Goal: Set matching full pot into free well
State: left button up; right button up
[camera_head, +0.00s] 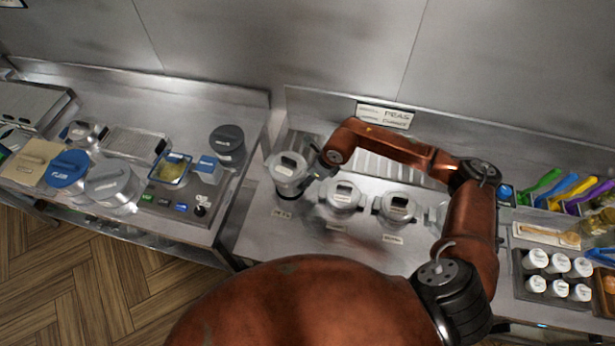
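A steel pot (289,176) with a pale lid and dark label shows its side wall at the left end of the right counter. It is above or behind a small label that seems to read PEAS (282,213). Two lidded pots (343,196) and (398,208) sit low in the counter to its right, and another (437,214) is partly behind my arm. My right gripper (318,172) is at the right side of the tall pot; its fingers are small and partly hidden, so its grip is unclear. The well under the pot is hidden. My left gripper is out of view.
A wall sign reading PEAS (385,115) hangs behind. The left counter (140,215) holds pots, a blue lid (68,168) and a dark-lidded pot (227,140). A gap separates the counters. Coloured utensils (570,188) and white-capped jars (560,275) crowd the right.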

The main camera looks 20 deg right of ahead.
jog(key=b, duration=0.3)
send_over(305, 196)
jog(key=shift+s+d+f, duration=0.1)
jog(key=shift+d+f, duration=0.1)
jog(key=shift+f, duration=1.2)
jog(key=shift+d+f, duration=0.15)
jog(key=shift+f, duration=1.25)
jog(key=shift+f+b, duration=1.35)
jog(key=shift+f, duration=0.7)
jog(key=shift+s+d+f+b, duration=0.1)
jog(key=shift+s+f+b, duration=0.15)
jog(key=shift+f+b, duration=0.2)
